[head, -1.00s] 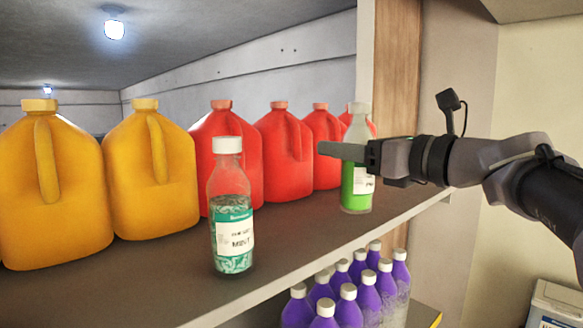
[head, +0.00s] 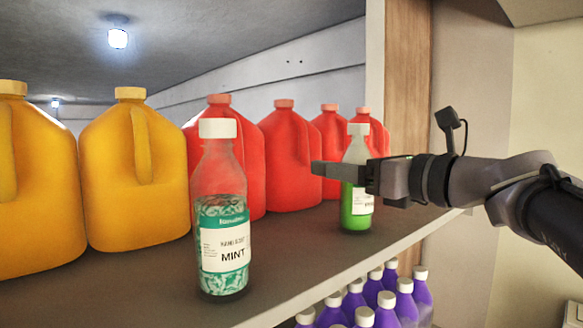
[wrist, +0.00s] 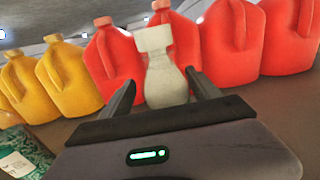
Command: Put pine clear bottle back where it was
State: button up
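The pine clear bottle (head: 348,213), a clear bottle with green liquid, white cap and partly hidden label, is upright above or on the grey shelf, in front of the red jugs. My gripper (head: 333,171) reaches in from the right and is shut on its upper body; the near finger crosses it. In the wrist view the bottle (wrist: 165,82) is between my two fingers (wrist: 163,92), its lower part hidden. I cannot tell whether its base touches the shelf (head: 290,262). A mint bottle (head: 222,240) with a teal and white label stands nearer, to the left.
Yellow jugs (head: 135,185) and red jugs (head: 290,160) line the back of the shelf. A wooden upright panel (head: 407,80) closes its right end. Several purple bottles (head: 403,308) stand on a level below. Bare shelf lies between the mint bottle and the pine bottle.

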jog(key=b+v, duration=0.3)
jog(key=v, duration=0.8)
jog(key=shift+s+d, duration=0.2)
jog(key=shift+d, duration=0.1)
